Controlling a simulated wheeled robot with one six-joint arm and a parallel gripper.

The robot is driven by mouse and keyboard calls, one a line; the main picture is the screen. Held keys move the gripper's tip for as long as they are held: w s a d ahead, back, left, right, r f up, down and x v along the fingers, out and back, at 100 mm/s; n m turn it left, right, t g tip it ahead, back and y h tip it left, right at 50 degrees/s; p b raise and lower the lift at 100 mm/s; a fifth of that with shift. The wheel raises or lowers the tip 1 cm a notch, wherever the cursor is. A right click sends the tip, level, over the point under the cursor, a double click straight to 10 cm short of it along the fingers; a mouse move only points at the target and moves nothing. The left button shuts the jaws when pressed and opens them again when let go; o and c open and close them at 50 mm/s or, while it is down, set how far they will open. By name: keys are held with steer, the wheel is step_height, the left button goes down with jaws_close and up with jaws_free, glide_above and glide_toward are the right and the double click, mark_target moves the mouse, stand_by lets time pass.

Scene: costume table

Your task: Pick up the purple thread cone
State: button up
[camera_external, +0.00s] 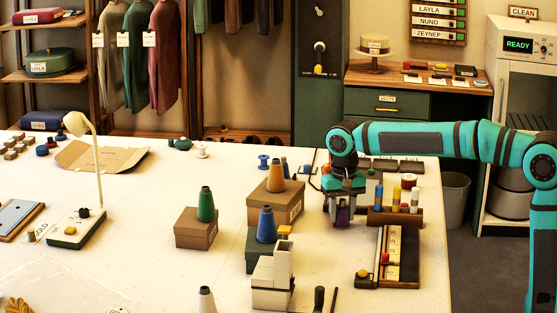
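The purple thread cone (342,216) is at the right part of the white table, under my gripper. My gripper (342,208) points down over it, and its fingers are around the cone's upper part. The fingers and gripper body hide much of the cone. I cannot tell whether the fingers touch it or have closed on it, or whether its base rests on the table.
A rack with colored spools (395,216) stands close on the right. A blue cone (267,226), an orange cone (276,178) and a green cone (206,206) stand on boxes to the left. A ruler tray (392,262) lies in front. The table's left middle is fairly clear.

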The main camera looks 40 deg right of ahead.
steer(key=shift+c, duration=0.7)
